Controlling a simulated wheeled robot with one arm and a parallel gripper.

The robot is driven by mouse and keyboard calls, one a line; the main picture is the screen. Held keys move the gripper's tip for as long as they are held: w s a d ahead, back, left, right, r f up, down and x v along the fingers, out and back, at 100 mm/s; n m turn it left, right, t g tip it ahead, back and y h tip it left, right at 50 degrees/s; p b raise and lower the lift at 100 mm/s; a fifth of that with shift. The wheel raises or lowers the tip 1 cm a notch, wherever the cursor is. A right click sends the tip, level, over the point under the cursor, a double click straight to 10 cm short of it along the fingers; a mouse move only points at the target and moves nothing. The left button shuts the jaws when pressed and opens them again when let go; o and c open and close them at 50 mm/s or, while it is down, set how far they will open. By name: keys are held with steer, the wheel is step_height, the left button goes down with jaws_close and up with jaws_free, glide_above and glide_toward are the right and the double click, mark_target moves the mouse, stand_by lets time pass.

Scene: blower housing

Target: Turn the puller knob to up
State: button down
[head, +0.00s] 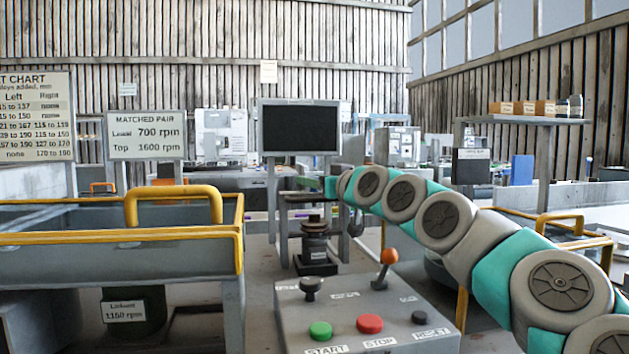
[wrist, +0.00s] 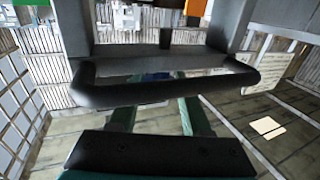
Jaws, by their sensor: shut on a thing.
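My arm reaches from the lower right to the frame under the dark screen, and my gripper (head: 310,184) is small and dark there in the head view. In the wrist view a dark bar with rounded, bent ends (wrist: 165,91) lies across the picture, close to the camera. My gripper is shut on a dark thing that I take to be this bar; the contact itself is not clear. A black knob (head: 311,288) stands on the grey control box, apart from my gripper. No readable label shows which knob is the puller knob.
The grey control box (head: 365,310) bears a green START button (head: 321,331), a red STOP button (head: 370,323) and an orange-tipped lever (head: 388,258). A yellow-railed bin (head: 120,235) stands at left. A dark spindle (head: 315,240) stands below the screen (head: 299,128).

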stand_by(0.7)
steer(key=shift+c, duration=1.8)
jaws_free()
steer(key=shift+s+d, duration=0.45)
steer(key=shift+s, duration=0.05)
steer(key=b+v, duration=0.2)
steer(key=v, duration=0.4)
steer(key=shift+s+d, duration=0.15)
steer(key=shift+d, duration=0.1)
